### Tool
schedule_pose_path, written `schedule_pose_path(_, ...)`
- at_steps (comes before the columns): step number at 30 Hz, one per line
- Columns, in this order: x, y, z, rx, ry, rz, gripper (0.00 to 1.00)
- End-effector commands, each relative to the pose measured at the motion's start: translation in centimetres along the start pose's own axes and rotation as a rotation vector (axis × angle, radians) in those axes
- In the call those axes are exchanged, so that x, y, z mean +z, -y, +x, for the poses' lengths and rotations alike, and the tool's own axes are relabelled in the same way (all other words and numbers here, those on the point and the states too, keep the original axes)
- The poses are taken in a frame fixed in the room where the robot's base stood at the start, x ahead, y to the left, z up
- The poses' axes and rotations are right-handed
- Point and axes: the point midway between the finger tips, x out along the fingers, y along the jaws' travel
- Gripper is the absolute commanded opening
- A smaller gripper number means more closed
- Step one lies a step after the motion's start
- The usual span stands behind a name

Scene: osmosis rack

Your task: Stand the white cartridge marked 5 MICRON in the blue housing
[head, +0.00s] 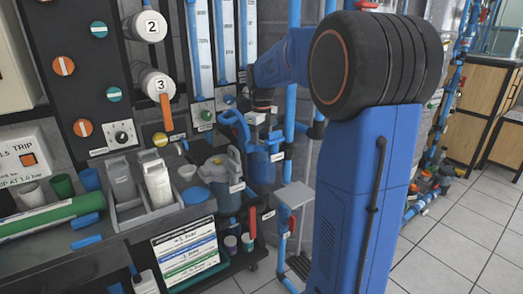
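My gripper (261,108) points down from the end of my blue arm, in front of the grey column behind the bench. It is small and dark here, and I cannot tell whether its fingers are open or shut. A small pale piece shows just under it; I cannot tell if it is held. A blue cylinder (262,167), which looks like the blue housing, stands below my gripper. Its inside is hidden. No 5 MICRON marking is readable on anything.
A grey-blue jug (222,178) stands left of the blue cylinder. A green tube (50,217) lies at the left. Blue pipes (291,110) run upright close to my arm. Open tiled floor (450,245) lies at the right.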

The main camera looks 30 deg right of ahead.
Motion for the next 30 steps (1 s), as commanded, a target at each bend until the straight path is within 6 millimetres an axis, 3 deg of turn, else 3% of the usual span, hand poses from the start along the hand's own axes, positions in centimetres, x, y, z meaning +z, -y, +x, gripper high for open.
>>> schedule_pose_path(8, 0.1, 0.1, -1.4, -0.002, 0.002, -0.001, 0.68)
schedule_pose_path(30, 0.1, 0.1, -15.2, -0.002, 0.002, 0.0, 0.7)
